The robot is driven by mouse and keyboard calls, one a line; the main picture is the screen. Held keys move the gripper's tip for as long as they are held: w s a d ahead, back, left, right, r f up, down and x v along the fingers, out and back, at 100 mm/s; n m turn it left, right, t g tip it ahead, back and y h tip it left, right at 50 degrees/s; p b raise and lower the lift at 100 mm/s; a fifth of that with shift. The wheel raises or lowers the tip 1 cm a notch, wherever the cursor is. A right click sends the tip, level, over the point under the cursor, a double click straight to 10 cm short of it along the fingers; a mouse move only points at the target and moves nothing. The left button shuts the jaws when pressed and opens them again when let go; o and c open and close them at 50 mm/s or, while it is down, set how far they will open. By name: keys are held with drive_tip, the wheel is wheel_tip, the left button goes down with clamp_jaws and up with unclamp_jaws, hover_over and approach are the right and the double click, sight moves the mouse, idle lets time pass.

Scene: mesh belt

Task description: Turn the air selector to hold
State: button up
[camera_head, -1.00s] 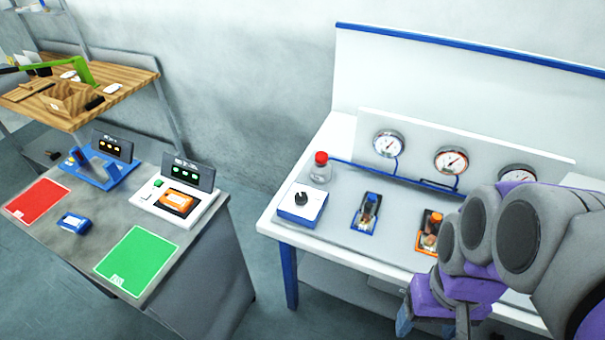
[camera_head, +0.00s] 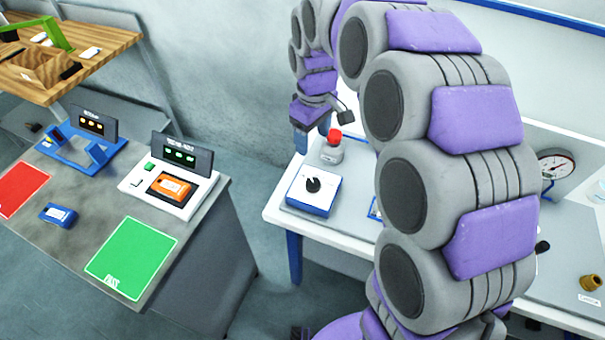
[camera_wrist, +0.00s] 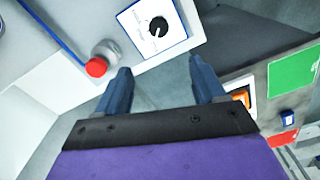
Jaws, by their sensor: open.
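The air selector appears to be the black round knob (camera_head: 313,185) on a white box with a blue base (camera_head: 314,204), at the left front corner of the white bench. The knob (camera_wrist: 158,26) also shows at the top of the wrist view, with a small white mark; I cannot read its setting. My gripper (camera_wrist: 160,66) is open and empty, its two blue fingers apart. In the wrist view the knob lies beyond the fingertips, untouched. In the head view my gripper is raised behind the box, near the bench's left edge.
A gauge (camera_head: 556,166) is at right. My arm hides much of the bench. A grey table (camera_head: 190,235) stands left, across a gap.

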drive_tip(key=b, duration=0.2)
approach(312, 182)
drive_tip(key=shift+d+f, duration=0.3)
drive_tip(key=shift+d, duration=0.1)
drive_tip(key=f, duration=0.4)
drive_tip(key=a+f+b, duration=0.1)
drive_tip(key=f, duration=0.2)
drive_tip(key=shift+a+f, duration=0.1)
drive_tip(key=shift+f, duration=0.4)
drive_tip(key=shift+d+f, duration=0.3)
drive_tip(key=shift+d, duration=0.1)
drive_tip(key=shift+a, duration=0.25)
drive_tip(key=c, duration=0.4)
drive_tip(key=shift+d, duration=0.1)
drive_tip(key=c, duration=0.7)
